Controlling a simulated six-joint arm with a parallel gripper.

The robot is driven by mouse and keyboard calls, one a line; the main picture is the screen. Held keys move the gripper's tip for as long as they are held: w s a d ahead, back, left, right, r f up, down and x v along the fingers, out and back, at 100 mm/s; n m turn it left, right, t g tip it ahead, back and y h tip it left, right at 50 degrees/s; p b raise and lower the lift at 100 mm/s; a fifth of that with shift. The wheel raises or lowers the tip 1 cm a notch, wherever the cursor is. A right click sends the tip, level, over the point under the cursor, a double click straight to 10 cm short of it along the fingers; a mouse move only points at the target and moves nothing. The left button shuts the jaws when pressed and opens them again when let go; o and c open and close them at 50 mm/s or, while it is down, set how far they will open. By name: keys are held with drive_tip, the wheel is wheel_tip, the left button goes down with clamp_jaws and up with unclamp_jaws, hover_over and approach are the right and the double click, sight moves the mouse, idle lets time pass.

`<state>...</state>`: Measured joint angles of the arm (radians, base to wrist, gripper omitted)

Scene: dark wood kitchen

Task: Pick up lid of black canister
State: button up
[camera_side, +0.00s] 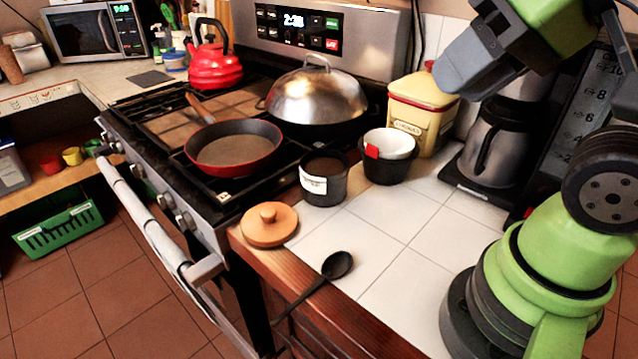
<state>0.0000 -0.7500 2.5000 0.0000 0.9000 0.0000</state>
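A round wooden lid (268,226) with a small knob on top lies flat on the counter's front left corner, beside the stove. A black canister (323,184) with a white label stands upright behind and to the right of the lid. It has no lid on it, and its dark inside shows. My gripper (462,88) is high at the upper right, well apart from the lid and the canister. Its grey end points down and left. The gap between the fingers cannot be made out, and nothing is seen hanging from it.
A black spoon (336,265) lies across the counter edge in front of the lid. A black pot holding a white cup (391,143), a yellow tin (423,112) and a coffee maker (494,150) stand behind. A red pan (234,147) is on the stove. The tiles (385,235) are clear.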

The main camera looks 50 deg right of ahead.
drive_tip(key=shift+o, duration=0.5)
drive_tip(key=o, duration=0.5)
drive_tip(key=shift+c, duration=0.2)
drive_tip(key=shift+w, duration=0.1)
